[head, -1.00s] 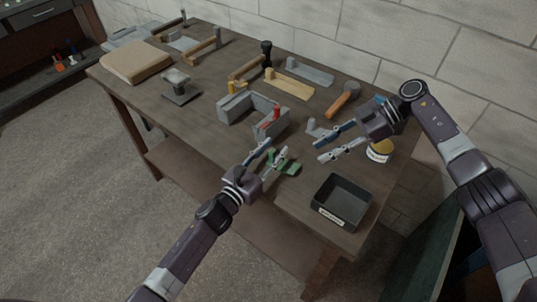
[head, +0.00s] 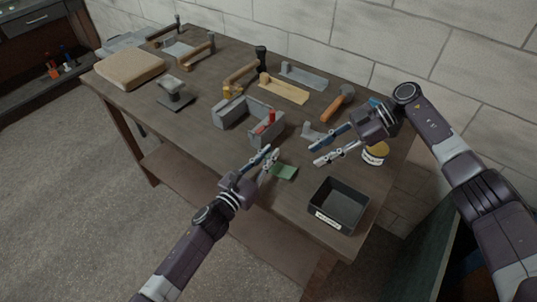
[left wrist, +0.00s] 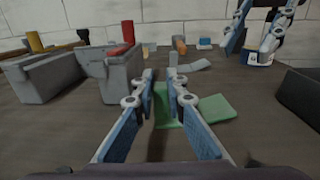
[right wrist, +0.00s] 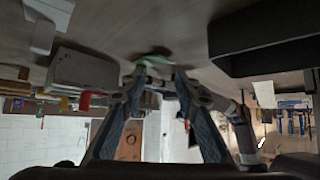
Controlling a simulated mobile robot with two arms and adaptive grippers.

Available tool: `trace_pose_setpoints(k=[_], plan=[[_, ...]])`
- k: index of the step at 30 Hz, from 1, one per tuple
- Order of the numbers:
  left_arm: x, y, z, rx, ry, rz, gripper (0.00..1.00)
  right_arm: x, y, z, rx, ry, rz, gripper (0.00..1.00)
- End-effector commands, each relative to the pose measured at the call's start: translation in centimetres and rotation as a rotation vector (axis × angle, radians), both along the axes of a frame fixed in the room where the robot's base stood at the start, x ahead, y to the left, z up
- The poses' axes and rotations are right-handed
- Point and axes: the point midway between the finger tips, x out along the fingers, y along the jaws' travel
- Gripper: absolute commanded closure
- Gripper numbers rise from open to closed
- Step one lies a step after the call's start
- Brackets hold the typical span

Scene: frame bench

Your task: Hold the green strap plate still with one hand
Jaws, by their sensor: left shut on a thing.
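The green strap plate (head: 284,172) is at the table's front edge, to the left of the black tray. In the left wrist view, one green part stands between my left fingers and a flat green part (left wrist: 216,108) lies to their right. My left gripper (head: 271,155) is shut on the strap plate, and its fingers hide part of it. My right gripper (head: 316,147) is above the table, further back and to the right, with its fingers apart and nothing between them. In the right wrist view, a green piece (right wrist: 155,60) shows beyond the right fingertips.
A grey U-shaped block (head: 240,114) with a red-handled part (head: 271,117) stands just behind the plate. The black tray (head: 338,205) is to the right. A yellow-topped tin (head: 375,153) and an orange-handled tool (head: 338,107) are near the right gripper. Bare table lies left of the plate.

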Motion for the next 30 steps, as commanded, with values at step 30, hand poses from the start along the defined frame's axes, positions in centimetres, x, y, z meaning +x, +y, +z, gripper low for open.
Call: trace_pose_setpoints(k=[30], plan=[[0.0, 0.0, 0.0, 0.0, 0.0, 0.0, 1.0, -2.2, 7.6, 4.1, -0.495, -0.011, -0.239, 1.0]])
